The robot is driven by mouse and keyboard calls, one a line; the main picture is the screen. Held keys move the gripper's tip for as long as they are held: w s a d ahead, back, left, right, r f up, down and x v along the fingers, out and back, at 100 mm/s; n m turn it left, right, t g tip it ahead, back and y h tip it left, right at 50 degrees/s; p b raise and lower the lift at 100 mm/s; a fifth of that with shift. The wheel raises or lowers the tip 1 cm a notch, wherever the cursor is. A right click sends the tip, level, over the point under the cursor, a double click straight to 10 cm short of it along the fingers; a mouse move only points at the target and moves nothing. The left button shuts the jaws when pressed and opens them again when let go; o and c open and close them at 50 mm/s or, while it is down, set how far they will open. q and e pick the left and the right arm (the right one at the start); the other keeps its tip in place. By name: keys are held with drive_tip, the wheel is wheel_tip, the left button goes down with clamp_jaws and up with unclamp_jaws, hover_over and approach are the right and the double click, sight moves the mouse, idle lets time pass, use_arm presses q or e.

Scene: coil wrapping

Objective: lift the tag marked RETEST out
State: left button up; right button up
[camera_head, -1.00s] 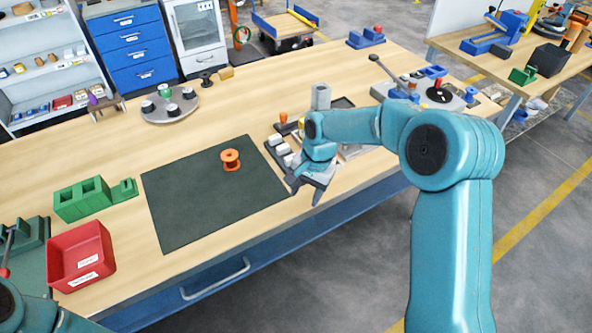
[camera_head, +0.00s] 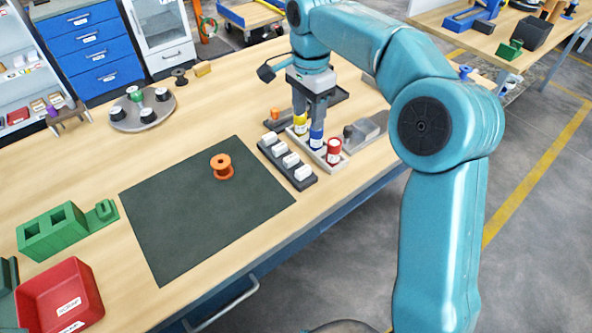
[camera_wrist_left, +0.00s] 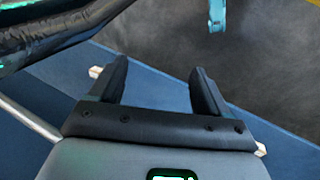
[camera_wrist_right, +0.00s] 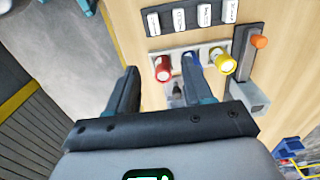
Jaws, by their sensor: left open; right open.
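Several white tags (camera_head: 281,150) stand in a row in a dark rack (camera_head: 305,184) at the right edge of the green mat. The right wrist view shows the tags (camera_wrist_right: 179,19) in their rack (camera_wrist_right: 159,43) at its top; their print is too small to read, so I cannot tell which says RETEST. My right gripper (camera_head: 309,122) is open, pointing down over the tray of coloured rolls behind the rack. Its fingers (camera_wrist_right: 163,85) hold nothing. My left gripper (camera_wrist_left: 160,80) is open and empty, beside the blue bench front, and does not show in the head view.
Red (camera_head: 334,150), blue (camera_head: 316,139) and yellow (camera_head: 300,122) rolls stand in a pale tray close to the right fingers. An orange spool (camera_head: 222,166) sits on the green mat (camera_head: 190,215). A red bin (camera_head: 60,292) and green block (camera_head: 55,232) stand left.

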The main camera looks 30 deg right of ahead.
hover_over(307, 167)
drive_tip(key=f, duration=1)
drive_tip(key=shift+w+d+f+b, duration=0.1)
drive_tip(key=shift+w+d+b, duration=0.05)
drive_tip(key=shift+d+b, duration=0.2)
drive_tip(key=shift+a+f, duration=0.15)
drive_tip(key=shift+f, duration=0.3)
drive_tip(key=f, duration=0.5)
drive_tip(key=shift+s+a+p, duration=0.1)
drive_tip(key=shift+s+p, duration=0.1)
drive_tip(key=shift+p, duration=0.1)
clamp_jaws()
